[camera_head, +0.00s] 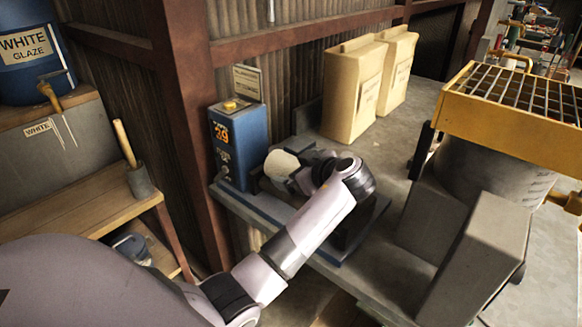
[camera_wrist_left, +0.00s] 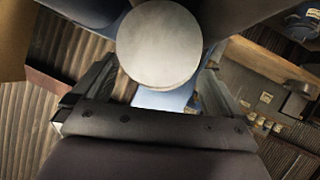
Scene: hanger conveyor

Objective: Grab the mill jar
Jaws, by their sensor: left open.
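The mill jar looks like a pale, off-white cylinder (camera_head: 281,164) at the near end of the bench, just right of a blue can. My left gripper (camera_head: 288,170) is at the jar, with its wrist in front and to the right. In the left wrist view the jar's round, flat grey end (camera_wrist_left: 159,46) faces the camera and lies between the two spread fingers. The gripper is open; the frames do not show whether a finger touches the jar. The wrist hides part of the jar and its support. My right gripper is not in view.
The blue can (camera_head: 237,144) stands close left of the jar. Two cream containers (camera_head: 352,92) stand at the back of the bench. A yellow-framed grate (camera_head: 515,105) over a grey drum is at the right. A rust-red post (camera_head: 190,120) rises left of the bench.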

